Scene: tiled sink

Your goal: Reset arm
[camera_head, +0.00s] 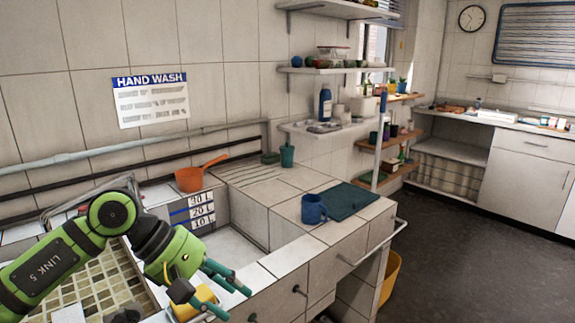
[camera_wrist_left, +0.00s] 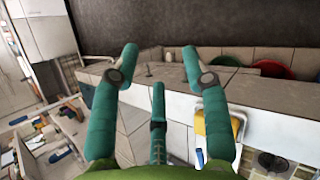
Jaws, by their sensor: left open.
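My left arm comes in from the left, green with teal fingers. Its gripper (camera_head: 232,290) is over the front edge of the tiled sink counter, to the right of a yellow object (camera_head: 193,304) partly hidden behind it. In the left wrist view the gripper (camera_wrist_left: 160,62) has its teal fingers spread apart with nothing between them. A yellow and white object (camera_wrist_left: 218,130) lies to the right of the fingers there, apart from their tips. My right gripper is not in view.
A blue mug (camera_head: 313,209) stands on the counter beside a dark green mat (camera_head: 349,201). An orange pan (camera_head: 197,177) is by the back wall. The sink basin (camera_head: 232,245) has a level scale on its wall. Dark floor (camera_head: 470,235) is clear at right.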

